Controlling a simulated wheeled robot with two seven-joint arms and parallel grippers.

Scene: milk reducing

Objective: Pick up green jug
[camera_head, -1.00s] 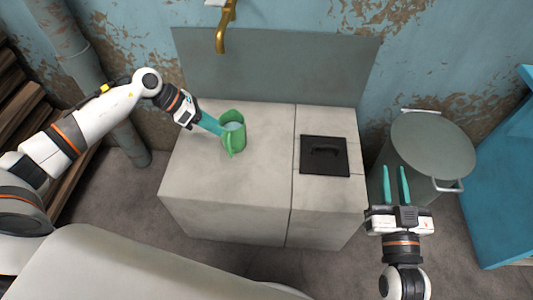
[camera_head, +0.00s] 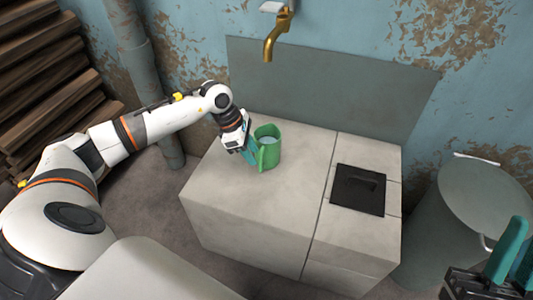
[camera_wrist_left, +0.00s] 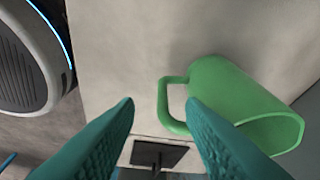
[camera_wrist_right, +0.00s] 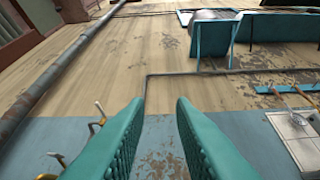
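In the left wrist view the left gripper (camera_wrist_left: 160,112) is open, with the jug's handle partly between the fingertips and the right finger overlapping the jug's edge. My right gripper (camera_wrist_right: 160,108) is open and empty, far from the jug at the lower right.
A black hatch with a handle (camera_head: 358,189) lies in the counter right of the jug. A brass tap (camera_head: 277,38) is on the wall above. A grey lidded bin (camera_head: 485,200) stands to the right. Stacked wood (camera_head: 50,80) and a pipe (camera_head: 150,90) are at the left.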

